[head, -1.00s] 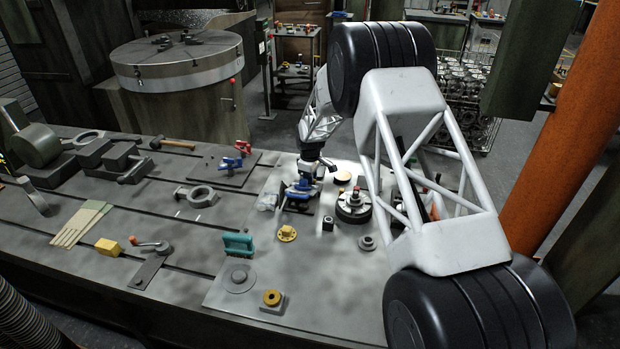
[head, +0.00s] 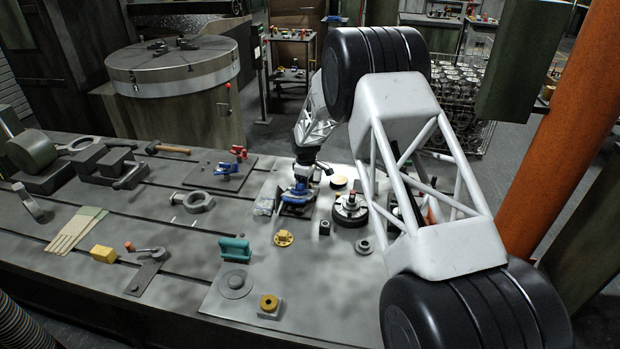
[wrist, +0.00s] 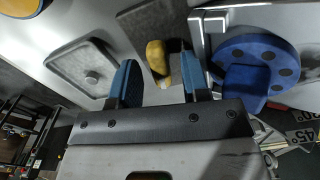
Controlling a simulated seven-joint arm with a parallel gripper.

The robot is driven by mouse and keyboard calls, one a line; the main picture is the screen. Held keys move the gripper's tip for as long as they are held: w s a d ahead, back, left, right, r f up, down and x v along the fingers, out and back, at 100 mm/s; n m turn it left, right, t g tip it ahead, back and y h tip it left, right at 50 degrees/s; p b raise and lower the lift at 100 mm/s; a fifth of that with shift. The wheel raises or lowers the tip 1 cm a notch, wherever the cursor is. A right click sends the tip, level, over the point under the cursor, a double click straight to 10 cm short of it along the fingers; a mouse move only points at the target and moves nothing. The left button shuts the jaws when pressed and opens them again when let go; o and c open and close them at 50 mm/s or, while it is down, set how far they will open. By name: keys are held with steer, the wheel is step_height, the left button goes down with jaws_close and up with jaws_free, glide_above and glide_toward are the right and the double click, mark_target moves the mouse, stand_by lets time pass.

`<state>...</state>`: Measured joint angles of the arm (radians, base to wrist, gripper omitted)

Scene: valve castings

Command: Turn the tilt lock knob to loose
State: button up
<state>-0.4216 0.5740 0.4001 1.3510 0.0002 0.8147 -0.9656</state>
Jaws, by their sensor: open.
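My gripper (head: 308,170) is over the blue fixture (head: 296,195) near the middle of the bench in the head view. In the wrist view my gripper (wrist: 157,70) has its two blue fingers apart. A yellow, rounded knob-like part (wrist: 157,57) shows in the gap between the fingertips, with no clear contact on either side. It may be the tilt lock knob; its setting cannot be read. A blue disc (wrist: 262,48) with dark holes lies just right of the right finger. Parts of the fixture are hidden under my gripper in the head view.
Angle labels (wrist: 300,137) show at the wrist view's lower right. Close around the fixture stand a yellow flanged piece (head: 284,239), a small dark block (head: 324,229) and a dark round chuck (head: 350,212).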

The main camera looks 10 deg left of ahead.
steer(key=shift+m, duration=0.3)
steer(key=shift+f+m, duration=0.1)
steer(key=shift+m, duration=1.9)
steer(key=m, duration=0.5)
steer(key=shift+m, duration=0.4)
steer(key=m, duration=0.9)
steer(key=shift+r, duration=0.3)
step_height(320, 180, up, 8)
steer(key=shift+f, duration=0.15)
steer(key=s+d+r, duration=0.5)
steer(key=d+r, duration=0.2)
steer(key=r, duration=0.1)
steer(key=s+d+r, duration=0.5)
steer(key=d+r, duration=0.3)
steer(key=r, duration=0.1)
steer(key=shift+s+n+t, duration=0.25)
steer(key=shift+n+t, duration=0.05)
steer(key=shift+t, duration=0.1)
